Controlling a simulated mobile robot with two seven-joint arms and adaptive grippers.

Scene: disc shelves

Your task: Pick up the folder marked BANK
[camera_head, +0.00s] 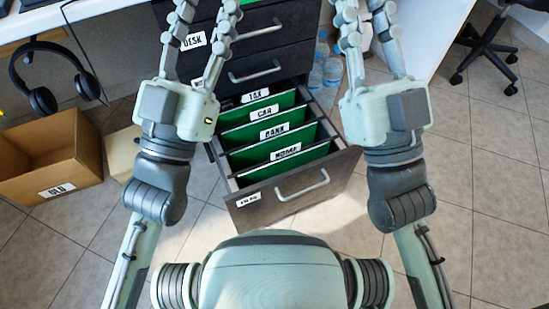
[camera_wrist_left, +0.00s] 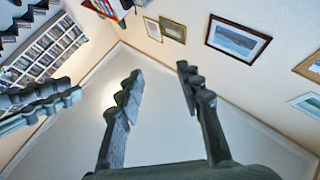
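The folder marked BANK (camera_head: 265,146) is green with a white label and stands upright in an open dark drawer (camera_head: 262,213). Behind it stand the folders marked CAR (camera_head: 262,129) and TAX (camera_head: 250,109). The folder marked HOME (camera_head: 290,166) is in front of it. My left gripper (camera_head: 205,10) is raised above and left of the drawer, open and empty. Its spread fingers also show in the left wrist view (camera_wrist_left: 159,78). My right gripper (camera_head: 364,10) is raised above and right of the drawer, with its fingers apart and nothing between them.
An open cardboard box (camera_head: 82,178) marked OLD is on the floor to the left. Closed drawers (camera_head: 270,67) rise behind the open one. Headphones (camera_head: 42,98) hang at the desk's left side. Bottles (camera_head: 332,70) stand behind on the right. Tiled floor is free in front and right.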

